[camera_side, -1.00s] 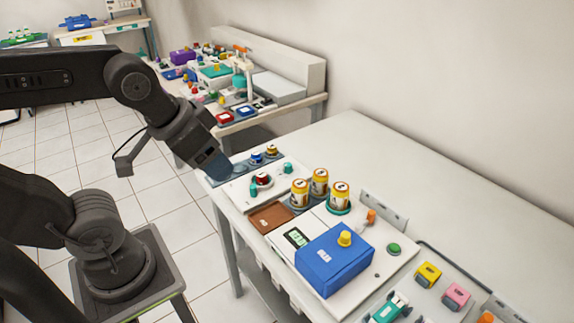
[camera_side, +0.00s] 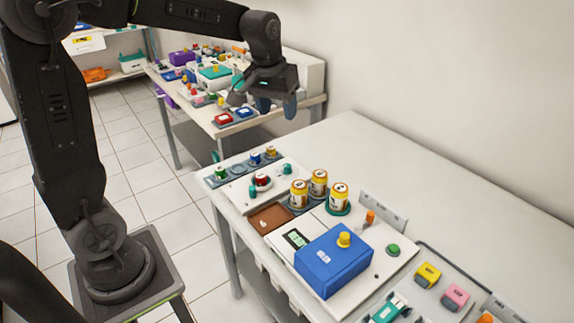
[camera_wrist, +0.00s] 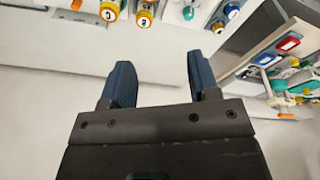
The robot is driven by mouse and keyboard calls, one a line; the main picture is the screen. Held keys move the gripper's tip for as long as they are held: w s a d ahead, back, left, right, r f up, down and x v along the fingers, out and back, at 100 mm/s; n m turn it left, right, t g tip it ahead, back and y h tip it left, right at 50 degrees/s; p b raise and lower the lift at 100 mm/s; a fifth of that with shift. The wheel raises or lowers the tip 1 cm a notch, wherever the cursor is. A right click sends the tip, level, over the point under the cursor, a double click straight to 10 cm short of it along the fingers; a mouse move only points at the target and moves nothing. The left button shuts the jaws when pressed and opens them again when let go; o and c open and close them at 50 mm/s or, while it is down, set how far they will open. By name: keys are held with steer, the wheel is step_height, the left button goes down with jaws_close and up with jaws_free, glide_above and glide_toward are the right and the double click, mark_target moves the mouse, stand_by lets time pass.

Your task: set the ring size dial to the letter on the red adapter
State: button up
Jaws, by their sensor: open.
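The red adapter (camera_side: 262,179) sits on the white board (camera_side: 240,190) at the near table's left end, beside teal parts. Its letter is too small to read. I cannot tell for sure which part is the ring size dial; a yellow knob (camera_side: 344,239) stands on a blue box (camera_side: 333,262). My gripper (camera_side: 277,104) is raised well above the table's far left end, away from both. In the wrist view my gripper (camera_wrist: 158,80) shows two dark blue fingers spread apart with nothing between them.
Small green, blue and yellow-ringed adapters (camera_side: 255,158) stand on a strip behind the board. Yellow-white canisters (camera_side: 319,183), a brown tray (camera_side: 262,223) and a green button (camera_side: 392,250) are nearby. A cluttered second table (camera_side: 190,113) stands behind. The table's right rear is clear.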

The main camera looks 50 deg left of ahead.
steer(key=w+a+f+n+g, duration=0.1)
steer(key=w+a+f+n, duration=0.1)
steer(key=w+a+f, duration=0.55)
steer(key=n+g, duration=0.1)
steer(key=n, duration=0.1)
glide_above(287, 165)
step_height(287, 165, down, 6)
step_height(287, 165, down, 14)
steer(key=shift+r, duration=0.2)
steer(key=shift+c, duration=0.4)
steer(key=c, duration=0.8)
steer(key=shift+c, duration=0.2)
